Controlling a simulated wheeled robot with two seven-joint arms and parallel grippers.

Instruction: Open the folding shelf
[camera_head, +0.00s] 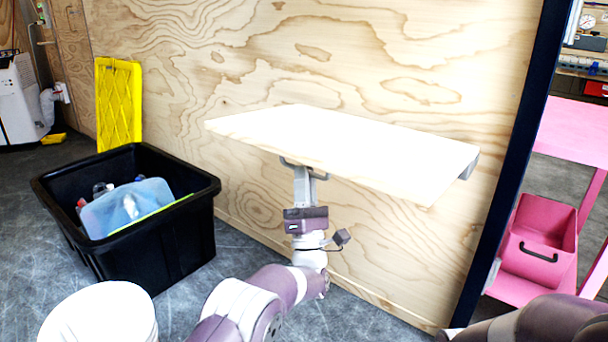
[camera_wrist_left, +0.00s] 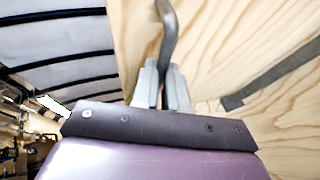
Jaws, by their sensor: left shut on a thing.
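The folding shelf (camera_head: 345,145) is a pale wooden board on the plywood wall. It stands out from the wall, roughly level. A grey bracket (camera_head: 468,166) shows under its right end. My left gripper (camera_head: 304,172) is under the shelf's front left edge, shut on a grey metal handle (camera_head: 288,162). In the left wrist view, the two fingers (camera_wrist_left: 162,88) close around this bent handle bar (camera_wrist_left: 167,35). The shelf hides part of the fingertips in the head view. Part of my right arm shows at the bottom right; its gripper is out of view.
A black bin (camera_head: 155,252) with several items stands left of my left arm, a yellow crate lid (camera_head: 118,105) behind it. A white bucket (camera_head: 100,315) is at bottom left. A pink cart (camera_head: 570,140) stands right, past a dark post (camera_head: 512,165).

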